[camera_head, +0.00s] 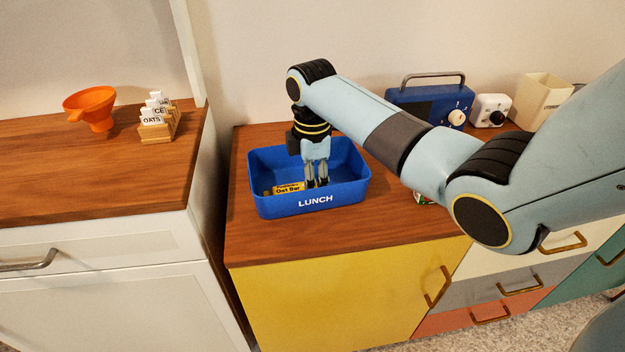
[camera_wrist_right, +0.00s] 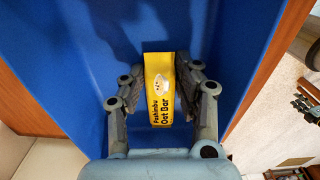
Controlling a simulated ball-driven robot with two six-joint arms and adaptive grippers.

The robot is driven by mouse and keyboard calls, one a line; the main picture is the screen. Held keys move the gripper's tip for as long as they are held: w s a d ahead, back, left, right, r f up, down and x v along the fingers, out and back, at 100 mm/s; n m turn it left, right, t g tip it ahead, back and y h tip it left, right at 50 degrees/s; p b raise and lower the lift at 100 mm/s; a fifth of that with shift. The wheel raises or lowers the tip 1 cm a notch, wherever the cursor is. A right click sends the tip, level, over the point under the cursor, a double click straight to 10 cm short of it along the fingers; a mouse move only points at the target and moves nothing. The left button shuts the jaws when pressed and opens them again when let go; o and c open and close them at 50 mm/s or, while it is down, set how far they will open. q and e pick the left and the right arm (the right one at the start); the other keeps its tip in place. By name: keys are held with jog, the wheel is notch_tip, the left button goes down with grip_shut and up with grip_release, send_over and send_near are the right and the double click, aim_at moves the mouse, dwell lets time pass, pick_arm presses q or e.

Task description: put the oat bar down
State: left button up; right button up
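The yellow oat bar (camera_head: 288,187) is low inside the blue lunch bin (camera_head: 315,201), near its front wall. In the right wrist view the bar (camera_wrist_right: 159,90) lies between the two fingers, label towards the camera. My right gripper (camera_head: 317,183) points down into the bin and appears shut on the bar, with the fingers along its long sides. Part of the bar is hidden by the fingers and the bin's front wall. I cannot tell whether it touches the bin floor.
The bin stands on the wooden counter (camera_head: 290,240) above a yellow cabinet door. A blue radio (camera_head: 432,105), a white timer (camera_head: 490,110) and a cream container (camera_head: 541,100) stand behind my right arm. An orange funnel (camera_head: 92,107) and a card rack (camera_head: 158,130) are on the left counter.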

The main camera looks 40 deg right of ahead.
jog(key=o, duration=0.4)
notch_tip(320, 180, up, 12)
jog(key=shift+w+r+p, duration=0.1)
jog(key=shift+r+p, duration=0.1)
jog(key=shift+p, duration=0.3)
dwell(0.3)
